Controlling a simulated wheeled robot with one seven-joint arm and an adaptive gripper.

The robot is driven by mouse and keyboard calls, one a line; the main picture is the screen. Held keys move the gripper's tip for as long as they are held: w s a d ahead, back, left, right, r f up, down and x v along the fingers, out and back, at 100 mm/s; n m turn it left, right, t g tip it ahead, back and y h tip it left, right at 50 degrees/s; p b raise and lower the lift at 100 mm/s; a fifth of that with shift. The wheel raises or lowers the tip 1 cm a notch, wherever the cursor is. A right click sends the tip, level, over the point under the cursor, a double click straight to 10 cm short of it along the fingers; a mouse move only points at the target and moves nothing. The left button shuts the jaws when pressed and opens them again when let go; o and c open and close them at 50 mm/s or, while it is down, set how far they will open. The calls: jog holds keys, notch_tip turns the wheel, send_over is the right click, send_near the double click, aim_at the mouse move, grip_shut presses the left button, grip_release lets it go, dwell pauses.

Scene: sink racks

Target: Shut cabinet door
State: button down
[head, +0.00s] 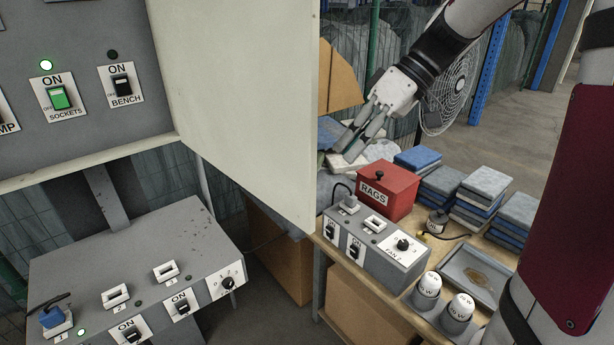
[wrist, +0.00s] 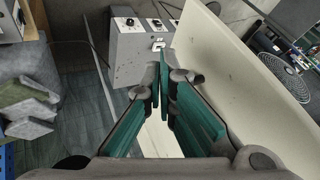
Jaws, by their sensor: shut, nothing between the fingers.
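The cabinet door (head: 250,90) is a large cream panel standing open, jutting out from the right side of the grey cabinet (head: 95,115). The cabinet's switch panel is exposed. My gripper (head: 345,148) is shut and empty, just right of the door's free edge in the head view, with its fingers pointing down and left. In the wrist view the door (wrist: 245,75) runs along the right side of my gripper (wrist: 163,62), close to the green-padded fingers. I cannot tell whether they touch it.
A grey switch box (head: 375,250), a red rags box (head: 387,190) and stacked cloths (head: 482,190) sit on a wooden bench at right. A fan (head: 450,90) stands behind my arm. A grey control box (head: 140,260) is below the cabinet.

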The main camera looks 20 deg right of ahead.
aim_at(312, 182)
jog(key=shift+s+a+f+p, duration=0.1)
jog(key=shift+a+f+p, duration=0.25)
jog(key=shift+a+f, duration=0.75)
jog(key=shift+s+a+f+p, duration=0.15)
jog(key=shift+a+f+p, duration=0.4)
jog(key=shift+a, duration=0.85)
jog(key=shift+s+a+f+p, duration=0.1)
jog(key=shift+a+f+p, duration=0.1)
jog(key=shift+a+f, duration=0.95)
jog(key=shift+a+r, duration=0.1)
jog(key=shift+r, duration=0.05)
jog(key=shift+a, duration=0.1)
